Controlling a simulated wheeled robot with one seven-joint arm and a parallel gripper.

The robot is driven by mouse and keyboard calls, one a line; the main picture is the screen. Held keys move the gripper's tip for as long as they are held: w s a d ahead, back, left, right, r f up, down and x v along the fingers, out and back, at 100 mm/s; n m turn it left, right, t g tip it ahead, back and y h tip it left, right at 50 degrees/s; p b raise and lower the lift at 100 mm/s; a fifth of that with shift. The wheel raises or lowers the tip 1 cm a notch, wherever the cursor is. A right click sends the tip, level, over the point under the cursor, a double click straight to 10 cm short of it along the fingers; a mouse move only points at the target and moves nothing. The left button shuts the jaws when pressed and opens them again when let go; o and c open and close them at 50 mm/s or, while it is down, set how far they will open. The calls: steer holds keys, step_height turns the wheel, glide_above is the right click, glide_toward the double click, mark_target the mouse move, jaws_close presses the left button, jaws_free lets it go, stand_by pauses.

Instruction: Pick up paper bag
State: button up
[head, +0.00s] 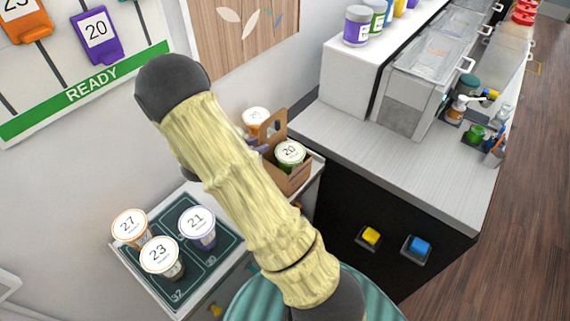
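Another lidded cup (256,119) shows behind the handle, partly hidden by my arm. My forearm covers the bag's left side.
A dark green tray (180,284) at the lower left holds cups marked 27 (130,228), 23 (162,258) and 21 (198,226). A grey counter (400,165) with clear bins (425,70) is on the right. A wall with a READY board (85,92) stands behind.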

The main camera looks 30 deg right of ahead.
mark_target(269, 141)
steer(key=p+x, duration=0.2)
steer(key=x, duration=0.2)
steer(key=shift+s+d+p, duration=0.1)
steer(key=shift+d+p, duration=0.2)
steer(key=shift+d+f, duration=0.25)
steer(key=shift+d, duration=0.15)
steer(key=shift+r, duration=0.1)
jaws_close()
